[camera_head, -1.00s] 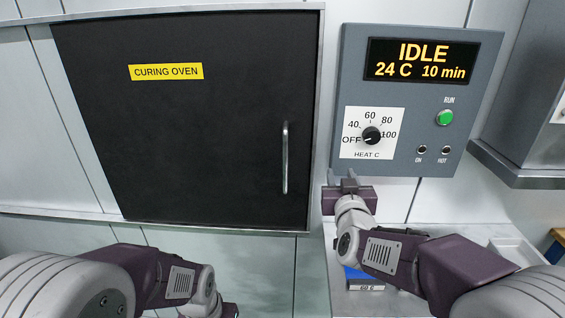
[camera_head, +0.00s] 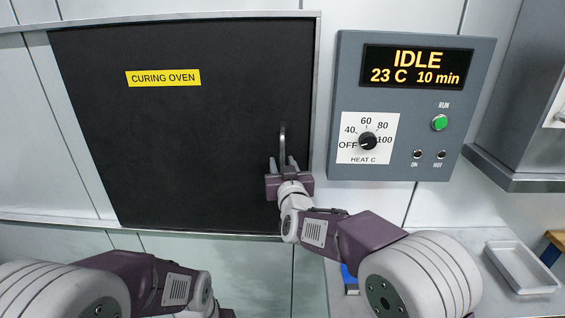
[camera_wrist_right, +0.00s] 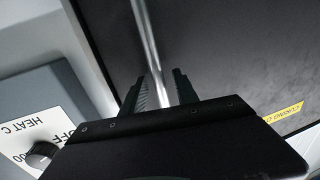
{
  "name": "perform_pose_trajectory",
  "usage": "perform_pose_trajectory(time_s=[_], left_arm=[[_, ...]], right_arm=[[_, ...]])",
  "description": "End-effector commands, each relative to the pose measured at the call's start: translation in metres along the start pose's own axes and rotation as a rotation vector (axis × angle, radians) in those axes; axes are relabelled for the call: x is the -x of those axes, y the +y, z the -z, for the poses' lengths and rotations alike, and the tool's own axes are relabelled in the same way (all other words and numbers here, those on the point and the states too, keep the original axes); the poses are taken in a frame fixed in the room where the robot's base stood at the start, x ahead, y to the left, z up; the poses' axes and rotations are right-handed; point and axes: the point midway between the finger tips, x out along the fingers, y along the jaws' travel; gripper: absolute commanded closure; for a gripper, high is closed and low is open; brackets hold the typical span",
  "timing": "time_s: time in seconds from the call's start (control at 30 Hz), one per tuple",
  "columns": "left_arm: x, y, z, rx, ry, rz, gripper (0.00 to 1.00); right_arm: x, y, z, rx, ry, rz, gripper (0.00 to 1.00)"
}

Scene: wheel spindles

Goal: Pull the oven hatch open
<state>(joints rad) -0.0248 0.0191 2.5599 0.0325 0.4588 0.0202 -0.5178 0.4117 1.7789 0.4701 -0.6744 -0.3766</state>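The oven hatch (camera_head: 180,140) is a dark panel with a yellow "CURING OVEN" label, and it looks shut. Its upright metal handle (camera_head: 283,143) is near the right edge. My right gripper (camera_head: 282,164) is at the lower part of the handle. In the right wrist view, the handle (camera_wrist_right: 146,35) runs down between the two open fingers (camera_wrist_right: 163,88); a gap shows beside it, and I cannot tell whether either finger touches it. Only a bit of my left gripper (camera_head: 226,313) shows at the bottom edge, its fingers out of view.
A grey control panel (camera_head: 350,80) right of the hatch reads IDLE, 23 C, 10 min; its heat knob (camera_head: 368,141) also shows in the wrist view (camera_wrist_right: 40,154). A white tray (camera_head: 521,268) and a blue item (camera_head: 349,277) are on the lower right surface.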

Motion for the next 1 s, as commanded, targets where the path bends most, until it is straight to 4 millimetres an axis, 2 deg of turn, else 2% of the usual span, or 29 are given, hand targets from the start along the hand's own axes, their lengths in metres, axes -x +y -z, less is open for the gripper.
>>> perform_pose_trajectory(time_s=[0.2,0.23,0.33,0.37,1.0], left_arm=[[-0.0001,0.0000,-0.0001,0.000,0.000,0.000,0.64],[-0.0001,0.0000,-0.0001,0.000,0.000,0.000,0.64],[-0.0001,0.0000,-0.0001,0.000,0.000,0.000,0.64],[-0.0001,0.0000,-0.0001,0.000,0.000,0.000,0.64],[-0.0001,0.0000,0.0000,0.000,0.000,0.000,0.64]], right_arm=[[-0.0010,0.0002,0.0000,0.000,0.001,0.000,0.64],[-0.0009,0.0002,0.0000,0.000,0.001,0.000,0.70],[-0.0008,0.0002,-0.0001,0.000,0.000,0.000,0.97],[-0.0008,0.0002,0.0000,0.000,0.000,0.000,1.00],[-0.0006,0.0003,-0.0001,0.000,0.000,0.000,1.00]])
